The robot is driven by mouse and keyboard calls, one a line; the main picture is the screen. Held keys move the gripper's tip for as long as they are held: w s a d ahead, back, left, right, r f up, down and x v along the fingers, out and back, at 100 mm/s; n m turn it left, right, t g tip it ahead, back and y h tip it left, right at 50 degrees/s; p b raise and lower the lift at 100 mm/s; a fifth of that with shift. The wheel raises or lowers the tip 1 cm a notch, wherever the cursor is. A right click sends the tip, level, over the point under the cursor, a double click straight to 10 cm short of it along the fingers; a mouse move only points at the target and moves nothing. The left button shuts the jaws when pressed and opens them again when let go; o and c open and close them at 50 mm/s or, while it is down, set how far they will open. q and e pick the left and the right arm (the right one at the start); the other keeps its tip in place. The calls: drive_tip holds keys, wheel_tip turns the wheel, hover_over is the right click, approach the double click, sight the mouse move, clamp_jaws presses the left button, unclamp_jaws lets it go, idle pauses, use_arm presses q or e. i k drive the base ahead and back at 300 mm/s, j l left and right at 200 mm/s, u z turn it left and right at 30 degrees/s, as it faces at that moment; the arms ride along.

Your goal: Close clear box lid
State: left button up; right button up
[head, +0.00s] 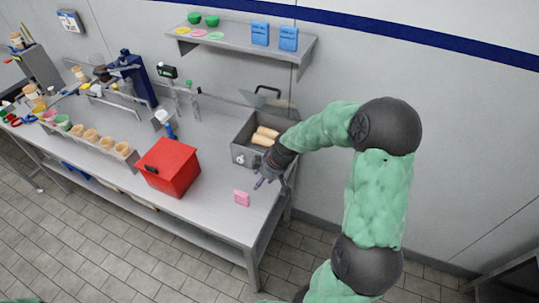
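A grey, partly see-through box (243,155) stands on the steel table near its right end. Tan rolls (265,136) lie inside it. Its lid (271,103), with a dark handle, stands raised at the back of the box, so the top is open. My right gripper (265,184) is at the front right corner of the box, low and in front of it. Its fingers look apart, with nothing seen between them. The gripper and forearm hide the right part of the box. My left gripper is out of view.
A red box (168,167) stands left of the clear box. A small pink block (241,198) lies near the table's front edge. A wall shelf (240,45) hangs above. Tan cups (91,135) line the left side. Some table between the red and clear boxes is free.

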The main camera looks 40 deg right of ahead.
sight(274, 102)
drive_tip(key=z, duration=1.35)
